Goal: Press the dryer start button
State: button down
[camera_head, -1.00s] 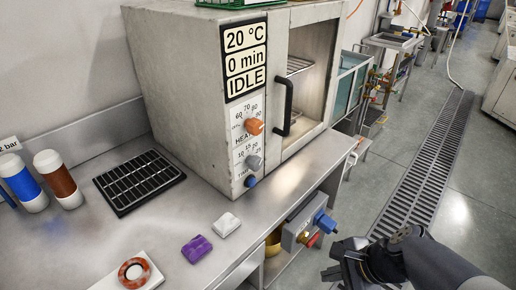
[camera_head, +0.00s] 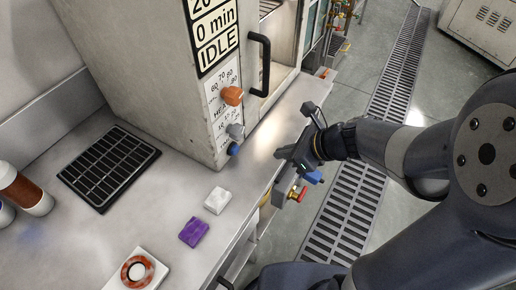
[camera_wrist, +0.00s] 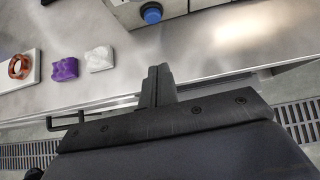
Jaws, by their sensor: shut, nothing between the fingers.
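The dryer (camera_head: 140,70) is a grey cabinet on the metal bench, its display reading 0 min and IDLE. On its front panel are an orange knob (camera_head: 232,96), a grey knob (camera_head: 236,131) and, lowest, a blue button (camera_head: 233,149). The blue button also shows at the top of the wrist view (camera_wrist: 151,13). My gripper (camera_head: 281,155) is to the right of the button, near the bench's front edge, apart from the dryer. In the wrist view its fingers (camera_wrist: 158,72) are together and empty, pointing toward the bench and the button.
A white block (camera_head: 217,200), a purple block (camera_head: 194,232) and an orange ring on a white plate (camera_head: 138,270) lie on the bench (camera_head: 130,225). A black rack (camera_head: 108,168) lies behind them. The dryer's black door handle (camera_head: 262,65) sticks out above my gripper.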

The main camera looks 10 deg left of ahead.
aim_at(235, 150)
jog(key=b+x, duration=0.2)
jog(key=x, duration=0.8)
jog(key=shift+s+f, duration=0.1)
jog(key=a, duration=0.2)
jog(key=w+a, duration=0.1)
jog(key=shift+w+r, duration=0.1)
jog(key=shift+r, duration=0.25)
jog(key=shift+w+a, duration=0.15)
jog(key=shift+a, duration=0.15)
